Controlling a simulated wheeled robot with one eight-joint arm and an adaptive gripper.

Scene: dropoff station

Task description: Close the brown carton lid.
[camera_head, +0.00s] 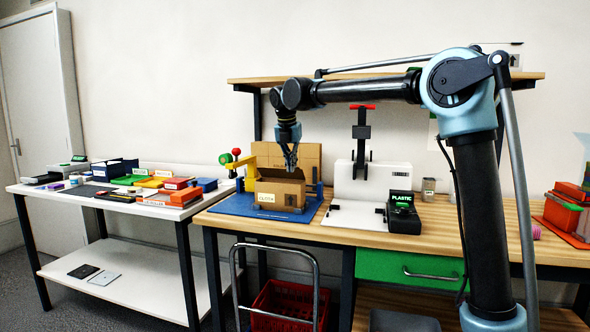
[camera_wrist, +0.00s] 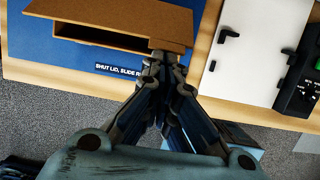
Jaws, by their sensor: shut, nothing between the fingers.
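The brown carton (camera_head: 278,193) sits on a blue mat (camera_head: 240,206) on the wooden bench. Its brown lid (camera_head: 306,152) stands raised behind the box in the head view. In the wrist view the lid (camera_wrist: 125,14) shows from above, with the carton's dark opening (camera_wrist: 100,37) below it. My gripper (camera_head: 291,167) points down, over the carton in the head view. In the wrist view my gripper (camera_wrist: 166,58) is shut and empty, its tips at the carton's right front corner. I cannot tell whether they touch it.
A yellow clamp-like part (camera_head: 243,168) stands left of the carton. A white fixture with a black upright (camera_head: 361,150) and a black PLASTIC box (camera_head: 403,215) stand to the right. A printed label (camera_wrist: 122,71) lies on the mat. A shelf (camera_head: 240,80) runs above.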

